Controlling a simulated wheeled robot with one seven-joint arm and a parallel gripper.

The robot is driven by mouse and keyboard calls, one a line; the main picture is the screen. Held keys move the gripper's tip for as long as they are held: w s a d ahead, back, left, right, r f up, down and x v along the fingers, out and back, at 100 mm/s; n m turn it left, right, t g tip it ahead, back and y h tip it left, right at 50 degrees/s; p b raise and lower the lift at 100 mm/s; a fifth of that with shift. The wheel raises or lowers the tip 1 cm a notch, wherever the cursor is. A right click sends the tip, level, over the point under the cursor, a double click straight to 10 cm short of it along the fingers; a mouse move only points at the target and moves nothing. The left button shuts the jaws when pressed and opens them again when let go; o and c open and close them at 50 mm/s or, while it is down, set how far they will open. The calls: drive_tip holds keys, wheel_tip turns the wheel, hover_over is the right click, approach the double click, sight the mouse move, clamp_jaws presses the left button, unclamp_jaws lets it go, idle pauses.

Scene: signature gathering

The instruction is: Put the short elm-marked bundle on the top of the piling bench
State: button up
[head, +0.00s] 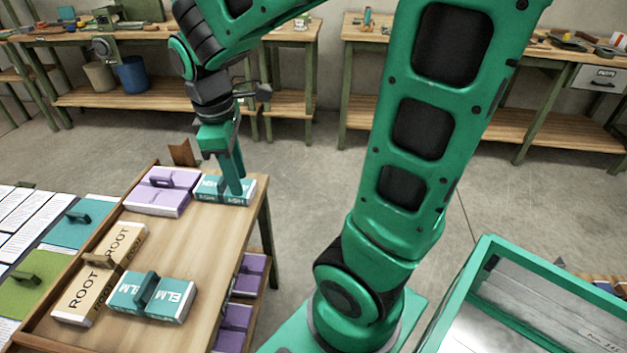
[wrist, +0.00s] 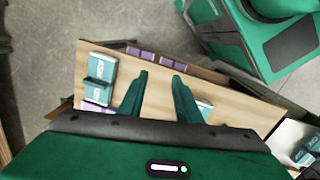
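A teal bundle marked ELM (head: 174,294), with a dark handle on top, lies on the wooden bench (head: 215,235) at its near end, in the head view. It is beside a tan bundle marked ROOT. My gripper (head: 236,187) points down above the bench and overlaps the far teal bundle in the head view. In the wrist view my gripper (wrist: 159,76) has its fingers spread with only bare wood between them. A teal bundle (wrist: 101,70) lies left of the fingers there. Another teal piece (wrist: 205,107) is partly hidden behind the right finger.
A purple bundle (head: 150,200) and a teal bundle (head: 210,188) with a hard-to-read mark lie at the bench's far end. The ROOT bundle (head: 75,291) is near its left edge. Purple bundles (head: 236,318) sit on a lower shelf. A green-framed case (head: 487,252) stands at right.

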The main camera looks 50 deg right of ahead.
drive_tip(key=s+d+m+y, duration=0.1)
drive_tip(key=s+d+m, duration=1)
drive_tip(key=s+m, duration=0.4)
drive_tip(key=shift+s+f, duration=0.15)
drive_tip(key=shift+s, duration=0.15)
drive_tip(key=shift+w+a+f, duration=0.1)
drive_tip(key=shift+w+f, duration=0.15)
drive_tip(key=shift+w, duration=0.4)
